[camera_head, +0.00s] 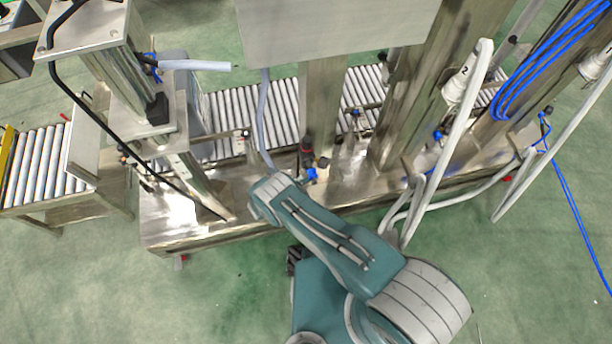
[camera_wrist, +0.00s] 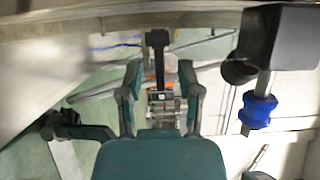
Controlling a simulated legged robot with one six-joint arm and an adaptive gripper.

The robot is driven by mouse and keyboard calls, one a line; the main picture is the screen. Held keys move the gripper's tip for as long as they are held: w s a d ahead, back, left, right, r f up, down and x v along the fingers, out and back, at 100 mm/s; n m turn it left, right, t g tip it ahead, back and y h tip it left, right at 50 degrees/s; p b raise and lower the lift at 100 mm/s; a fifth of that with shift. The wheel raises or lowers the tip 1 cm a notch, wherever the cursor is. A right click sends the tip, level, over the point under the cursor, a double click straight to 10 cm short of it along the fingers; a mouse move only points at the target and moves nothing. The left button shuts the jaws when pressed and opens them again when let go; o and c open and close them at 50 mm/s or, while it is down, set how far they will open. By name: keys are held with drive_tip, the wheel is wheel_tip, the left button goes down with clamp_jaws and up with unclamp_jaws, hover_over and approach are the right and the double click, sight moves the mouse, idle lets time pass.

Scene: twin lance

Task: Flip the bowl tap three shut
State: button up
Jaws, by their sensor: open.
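In the wrist view my gripper (camera_wrist: 158,88) has its two dark teal fingers apart, with a gap between them. A small tap-like fitting with a black upright lever (camera_wrist: 157,42) shows beyond and between the fingers. Its silver body (camera_wrist: 161,98) has an orange bit at the top. I see no clear contact between fingers and fitting, and the depth between them is hard to judge. No number three is readable, so I cannot confirm which tap this is. In the head view my arm reaches up to the steel machine, and my fingertips cannot be made out.
In the wrist view a black cylinder with a blue fitting (camera_wrist: 257,110) hangs close to the right. In the head view a steel frame (camera_head: 345,190) carries dark and blue fittings (camera_head: 312,174). Roller conveyors (camera_head: 45,165) run left and behind.

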drive_tip(key=v, duration=1.1)
drive_tip(key=shift+a, duration=0.2)
drive_tip(key=shift+s, duration=0.1)
